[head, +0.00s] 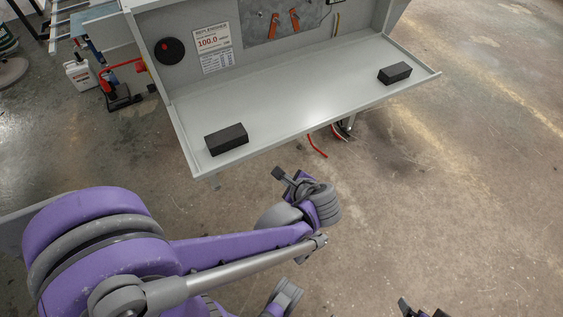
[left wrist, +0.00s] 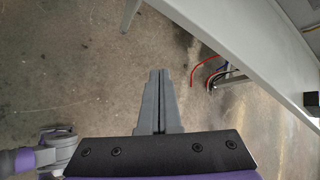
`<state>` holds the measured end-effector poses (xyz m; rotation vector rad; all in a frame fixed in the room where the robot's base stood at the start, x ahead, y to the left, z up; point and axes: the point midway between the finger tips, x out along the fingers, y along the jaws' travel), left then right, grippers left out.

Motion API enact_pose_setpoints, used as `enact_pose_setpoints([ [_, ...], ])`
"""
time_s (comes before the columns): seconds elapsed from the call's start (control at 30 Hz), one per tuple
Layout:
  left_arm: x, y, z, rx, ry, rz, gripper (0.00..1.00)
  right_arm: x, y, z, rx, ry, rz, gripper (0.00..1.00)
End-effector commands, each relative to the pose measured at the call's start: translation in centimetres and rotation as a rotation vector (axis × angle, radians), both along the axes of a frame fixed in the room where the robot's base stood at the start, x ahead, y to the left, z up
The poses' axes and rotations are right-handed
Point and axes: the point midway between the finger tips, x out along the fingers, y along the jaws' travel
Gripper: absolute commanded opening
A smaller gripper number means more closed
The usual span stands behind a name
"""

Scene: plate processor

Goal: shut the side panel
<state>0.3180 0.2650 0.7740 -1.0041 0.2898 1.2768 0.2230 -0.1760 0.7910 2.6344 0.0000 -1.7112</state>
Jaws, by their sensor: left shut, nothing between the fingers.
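The side panel (head: 290,112) is a light grey, rimmed panel that lies folded down, about level, in front of the machine. Two black blocks sit on it, one near its left front corner (head: 226,139) and one near its right end (head: 394,73). My left gripper (head: 278,173) is just in front of and below the panel's front edge, apart from it. In the left wrist view its fingers (left wrist: 160,75) are together and empty, with the panel's edge (left wrist: 235,45) to the upper right. A dark part at the bottom edge, seemingly my right gripper (head: 420,310), is mostly cut off.
The machine's inner wall (head: 285,60) carries a sign (head: 212,47), a black round knob (head: 170,51) and orange handles (head: 285,22). Red cables (head: 317,146) hang below the panel. A white jug (head: 79,75) stands at left. The floor at right is clear.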

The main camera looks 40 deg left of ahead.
Motion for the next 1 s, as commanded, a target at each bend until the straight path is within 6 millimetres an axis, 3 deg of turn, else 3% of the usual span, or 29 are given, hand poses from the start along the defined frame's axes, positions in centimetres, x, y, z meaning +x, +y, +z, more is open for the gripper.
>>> enact_pose_setpoints([
  [0.03, 1.3, 0.1, -2.8, 0.113, 0.069, -0.074, 0.00, 0.0, 0.0, -2.6, 0.000, 0.009, 0.000, 1.00],
  [0.23, 4.2, 0.6, -6.0, 0.473, 0.285, -0.256, 0.00, 0.3, 0.0, -6.5, 0.000, 0.022, 0.000, 1.00],
  [0.43, 5.1, 0.6, -6.6, 0.605, 0.367, -0.303, 0.00, 0.4, 0.0, -7.5, 0.000, 0.026, 0.000, 1.00],
  [0.57, 5.5, 1.8, -6.9, 0.610, 0.372, -0.302, 0.00, 0.4, 0.0, -7.6, 0.000, 0.026, 0.000, 1.00],
  [1.0, 8.7, 9.6, -9.9, 0.607, 0.370, -0.300, 0.00, 0.6, 0.0, -9.3, 0.000, 0.032, 0.000, 1.00],
])
